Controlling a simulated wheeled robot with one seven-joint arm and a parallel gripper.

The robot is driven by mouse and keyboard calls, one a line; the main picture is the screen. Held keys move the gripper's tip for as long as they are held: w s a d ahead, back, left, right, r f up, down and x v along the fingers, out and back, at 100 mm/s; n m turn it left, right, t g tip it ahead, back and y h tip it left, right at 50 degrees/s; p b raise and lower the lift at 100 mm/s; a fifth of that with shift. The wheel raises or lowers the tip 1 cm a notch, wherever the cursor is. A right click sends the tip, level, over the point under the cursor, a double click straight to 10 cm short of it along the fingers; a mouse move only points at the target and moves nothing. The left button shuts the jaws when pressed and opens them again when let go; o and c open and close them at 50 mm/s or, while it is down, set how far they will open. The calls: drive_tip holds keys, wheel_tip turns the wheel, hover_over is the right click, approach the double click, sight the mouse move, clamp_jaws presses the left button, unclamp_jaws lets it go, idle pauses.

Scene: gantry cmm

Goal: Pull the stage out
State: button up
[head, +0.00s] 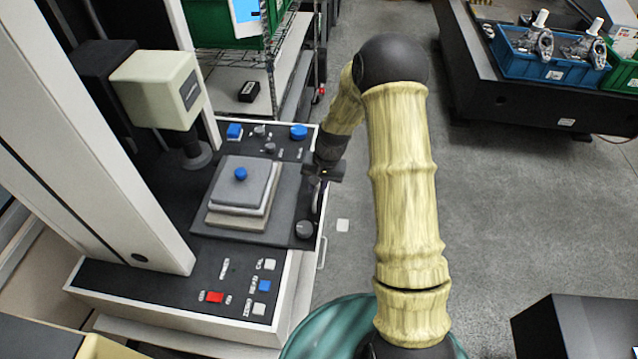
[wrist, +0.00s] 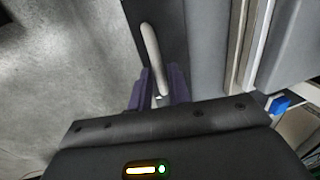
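The stage (head: 265,172) is a stack of square grey and pale plates with a blue knob (head: 240,174) on top. It sits on a dark plate of the measuring machine. A pale bar handle (wrist: 150,45) stands along the stage's dark side edge in the wrist view. My gripper (wrist: 160,82) has its two purple fingers close on both sides of the handle's near end, with little gap, and looks shut on it. In the head view my gripper (head: 317,184) is at the right edge of the machine, partly hidden by my wrist.
A beige probe head (head: 155,88) on a column stands behind the stage. A control panel with a red button (head: 214,297) is in front. The grey floor (head: 510,220) to the right is open. A dark bench with a blue bin (head: 548,66) is at the far right.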

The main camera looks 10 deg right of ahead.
drive_tip(key=shift+o, duration=1.1)
drive_tip(key=shift+r, duration=0.15)
drive_tip(key=shift+d+r, duration=0.1)
drive_tip(key=shift+r, duration=0.15)
drive_tip(key=s+d+r+b, duration=0.1)
drive_tip(key=d+r+b, duration=0.2)
drive_tip(key=r, duration=1.3)
drive_tip(key=shift+r+b, duration=0.15)
drive_tip(key=shift+b, duration=0.2)
drive_tip(key=shift+s, duration=0.15)
drive_tip(key=s+f+n+t+h, duration=0.1)
drive_tip(key=s+f+n, duration=0.1)
drive_tip(key=s, duration=0.7)
drive_tip(key=s+f+n+h, duration=0.1)
drive_tip(key=s+n, duration=0.1)
drive_tip(key=s, duration=0.8)
drive_tip(key=shift+s+a+f+t, duration=0.2)
drive_tip(key=shift+a+f+t, duration=0.1)
drive_tip(key=shift+f+t, duration=0.1)
